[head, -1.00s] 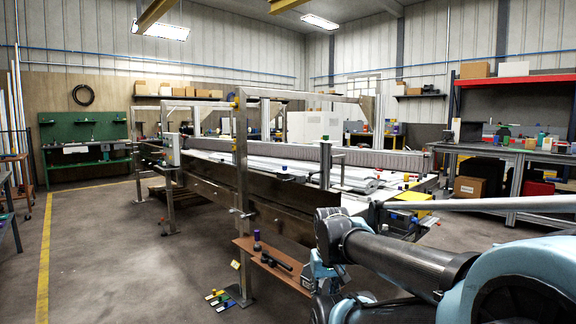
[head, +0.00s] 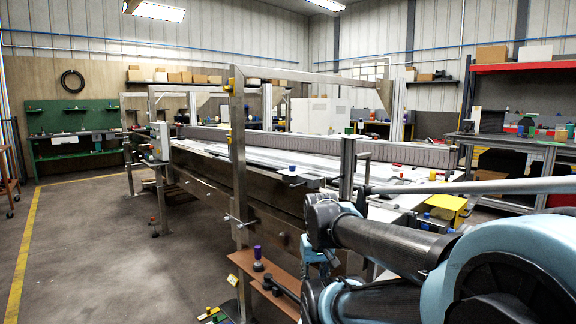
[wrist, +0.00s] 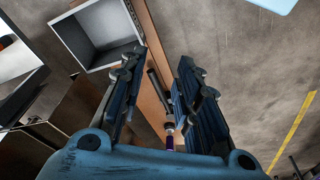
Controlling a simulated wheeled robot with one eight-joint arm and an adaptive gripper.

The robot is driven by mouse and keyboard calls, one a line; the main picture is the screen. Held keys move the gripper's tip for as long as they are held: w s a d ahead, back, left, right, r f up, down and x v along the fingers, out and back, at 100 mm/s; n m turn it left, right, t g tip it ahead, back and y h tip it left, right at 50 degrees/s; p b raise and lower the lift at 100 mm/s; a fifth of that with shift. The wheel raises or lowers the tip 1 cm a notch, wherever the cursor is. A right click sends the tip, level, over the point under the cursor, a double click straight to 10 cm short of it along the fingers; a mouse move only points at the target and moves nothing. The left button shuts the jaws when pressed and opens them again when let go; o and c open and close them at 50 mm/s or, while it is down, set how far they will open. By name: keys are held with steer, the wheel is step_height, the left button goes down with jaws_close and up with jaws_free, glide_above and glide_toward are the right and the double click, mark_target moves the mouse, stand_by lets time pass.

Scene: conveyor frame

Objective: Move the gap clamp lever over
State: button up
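A dark lever-like part (head: 280,287) lies on a brown shelf (head: 243,262) low on the front of the conveyor frame, beside an upright purple-topped knob (head: 258,258). I take it for the gap clamp lever, but cannot be sure. In the wrist view my gripper (wrist: 158,62) is open and empty, its two dark fingers apart. The brown shelf (wrist: 150,28), a dark bar (wrist: 158,88) and the purple knob (wrist: 169,143) show between the fingers, beyond them. I see no contact. In the head view my arm hides the fingers.
The long metal conveyor side (head: 205,180) runs back to the left. A square hollow tube end (wrist: 95,35) is close to the left finger. Open floor (head: 85,240) lies to the left.

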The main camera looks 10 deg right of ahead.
steer(key=shift+w+a, duration=0.1)
steer(key=shift+w, duration=0.3)
step_height(320, 180, up, 26)
steer(key=m+g+h, duration=0.1)
steer(key=m, duration=1)
glide_above(298, 185)
steer(key=s+a, duration=0.2)
steer(key=a, duration=0.2)
steer(key=shift+w+d+f, duration=0.1)
steer(key=shift+d+f, duration=0.05)
steer(key=shift+f, duration=1.2)
steer(key=shift+w+d+f, duration=0.15)
steer(key=shift+d+f, duration=0.05)
steer(key=shift+f, duration=1.15)
steer(key=shift+w+d+f, duration=0.1)
steer(key=shift+d+f, duration=0.05)
steer(key=shift+f, duration=1.2)
steer(key=c, duration=0.6)
